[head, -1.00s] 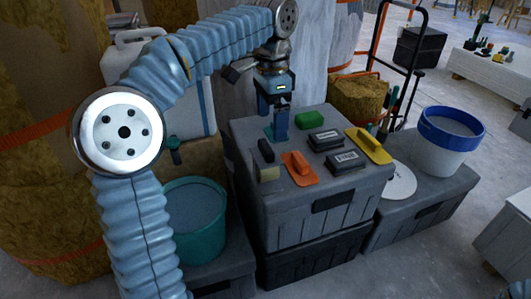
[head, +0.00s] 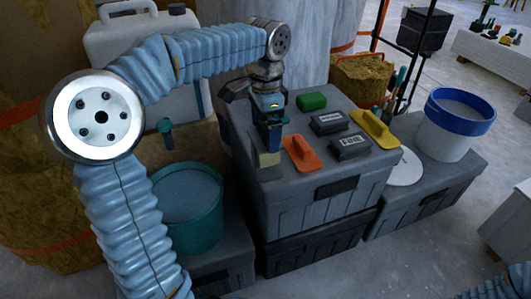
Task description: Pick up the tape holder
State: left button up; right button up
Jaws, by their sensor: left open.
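A small block with a tan lower part (head: 269,160) stands near the front left of a grey crate's lid. I cannot tell for sure that it is the tape holder. My left gripper (head: 269,146) is open, points down and is right at this block, hiding its dark upper part. I cannot tell whether the fingers touch it. Nothing else on the lid is plainly a tape holder. My right gripper is out of view; only a bit of my right arm shows at the lower right.
A teal bucket (head: 190,235) stands left; a blue-rimmed white bucket (head: 448,140) stands right.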

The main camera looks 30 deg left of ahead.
pick_arm(q)
notch_tip(320, 180, down, 2)
jog(key=shift+f, duration=0.15)
jog(key=shift+c, duration=0.2)
jog(key=c, duration=0.8)
jog(key=shift+c, duration=0.2)
jog(key=shift+r, duration=0.2)
